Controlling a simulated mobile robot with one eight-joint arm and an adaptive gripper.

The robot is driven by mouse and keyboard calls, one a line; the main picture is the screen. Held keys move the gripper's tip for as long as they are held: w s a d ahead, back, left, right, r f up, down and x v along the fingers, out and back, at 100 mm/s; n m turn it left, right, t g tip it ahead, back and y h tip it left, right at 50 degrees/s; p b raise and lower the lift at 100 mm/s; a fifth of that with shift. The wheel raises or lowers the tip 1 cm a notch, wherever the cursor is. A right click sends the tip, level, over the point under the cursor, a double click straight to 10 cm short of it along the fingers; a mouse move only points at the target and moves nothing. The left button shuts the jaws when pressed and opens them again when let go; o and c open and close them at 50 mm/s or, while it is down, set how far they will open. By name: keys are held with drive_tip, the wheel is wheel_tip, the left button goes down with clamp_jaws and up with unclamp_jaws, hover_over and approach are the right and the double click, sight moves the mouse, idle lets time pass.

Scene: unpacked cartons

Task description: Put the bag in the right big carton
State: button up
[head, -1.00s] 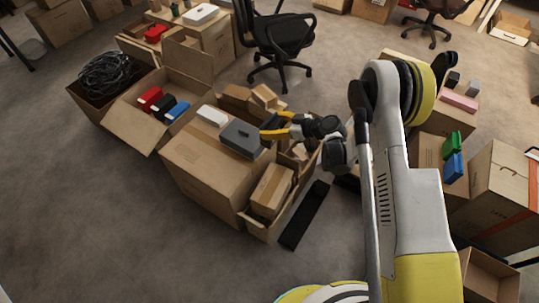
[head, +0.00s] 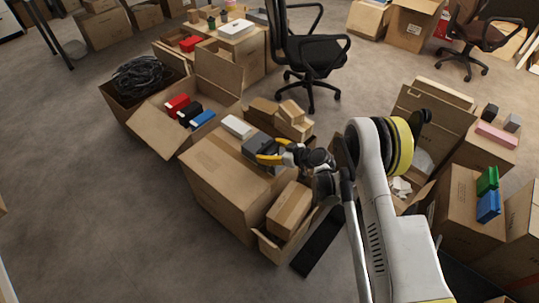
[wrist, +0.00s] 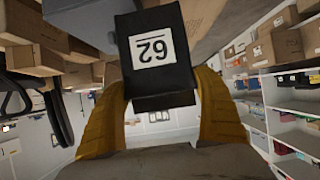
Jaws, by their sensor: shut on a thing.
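My gripper (head: 275,152) is over the top of the large closed carton (head: 215,175). In the wrist view its yellow fingers (wrist: 163,110) are shut on a dark, boxy thing (wrist: 155,55) with a white label reading 62. I cannot tell for certain whether this is the bag. In the head view a grey thing (head: 256,144) shows at the fingertips, on or just above the carton top. The fingers partly hide it. On the right, a big open carton (head: 433,118) with raised flaps has white stuff inside; my arm covers part of it.
A white box (head: 237,127) lies on the closed carton. Small cartons (head: 290,112) stand behind my gripper. Left is an open carton with red, black and blue things (head: 190,112); behind it, one with black cables (head: 148,75). An office chair (head: 305,50) stands behind. Front-left floor is clear.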

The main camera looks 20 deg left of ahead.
drive_tip(key=shift+f, duration=0.35)
drive_tip(key=shift+f, duration=0.1)
